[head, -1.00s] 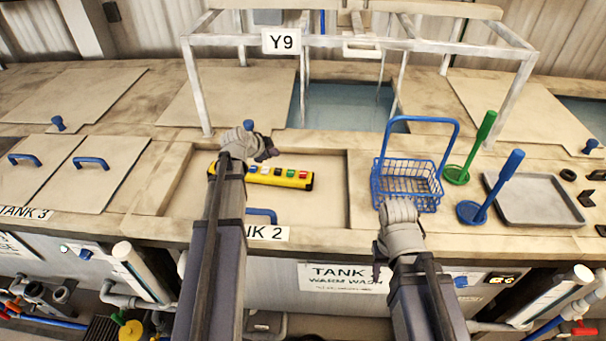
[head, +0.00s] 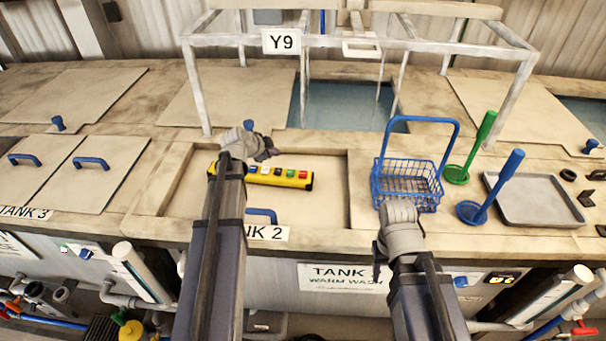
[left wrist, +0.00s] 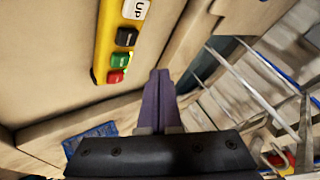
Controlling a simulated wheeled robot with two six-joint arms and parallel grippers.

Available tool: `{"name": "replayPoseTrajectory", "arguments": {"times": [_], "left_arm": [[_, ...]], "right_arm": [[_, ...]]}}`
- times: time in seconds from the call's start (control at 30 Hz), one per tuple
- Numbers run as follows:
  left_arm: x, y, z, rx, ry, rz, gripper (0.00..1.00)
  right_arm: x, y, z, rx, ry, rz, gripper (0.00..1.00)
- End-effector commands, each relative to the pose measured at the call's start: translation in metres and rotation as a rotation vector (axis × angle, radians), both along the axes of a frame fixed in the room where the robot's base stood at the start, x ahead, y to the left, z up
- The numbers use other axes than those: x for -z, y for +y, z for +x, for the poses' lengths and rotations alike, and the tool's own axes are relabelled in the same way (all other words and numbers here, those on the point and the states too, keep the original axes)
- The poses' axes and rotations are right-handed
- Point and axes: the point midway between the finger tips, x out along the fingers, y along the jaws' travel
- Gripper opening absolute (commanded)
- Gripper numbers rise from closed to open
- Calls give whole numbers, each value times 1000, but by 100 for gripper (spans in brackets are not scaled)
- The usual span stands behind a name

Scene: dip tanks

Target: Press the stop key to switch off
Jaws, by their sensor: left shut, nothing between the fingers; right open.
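A yellow control box (head: 297,183) with a row of coloured keys lies in the recess above the TANK 2 label. Its red key (head: 302,174) is at the right end, beside a green key (head: 290,174). The left wrist view shows the red key (left wrist: 115,76), the green key (left wrist: 120,60), a black key (left wrist: 126,37) and a white UP key (left wrist: 136,9). Any STOP lettering is too small to read. My left gripper (head: 270,152) is shut and empty, just behind the box and apart from the keys. My right gripper (head: 378,270) is open, in front of the counter.
A blue wire basket (head: 405,187) with a tall handle stands right of the recess. Green (head: 457,174) and blue (head: 471,212) upright-handled tools and a grey tray (head: 540,203) are further right. A white frame (head: 195,95) with a Y9 sign stands over an open water tank (head: 345,105).

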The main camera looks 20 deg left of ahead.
Motion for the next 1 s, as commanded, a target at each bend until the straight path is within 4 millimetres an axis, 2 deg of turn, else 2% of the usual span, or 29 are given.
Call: {"name": "replayPoseTrajectory", "arguments": {"times": [0.27, 0.37, 0.5, 0.7, 1.0], "left_arm": [[-2, -3, 0, 1, 1, 0, 0], [-12, -20, 4, 5, 2, 0, 0], [-28, -54, 9, 6, 3, 2, 0], [-39, -84, 14, 2, 1, -1, 0], [-38, -87, 15, 0, 0, 0, 0]], "right_arm": [[-2, 0, 0, 0, 0, 0, 50], [-12, 0, 0, 2, 0, 1, 50], [-28, 0, 0, 7, 1, 1, 50], [-39, 0, 0, 12, 1, 2, 50], [-38, 0, 0, 12, 1, 2, 50]]}}
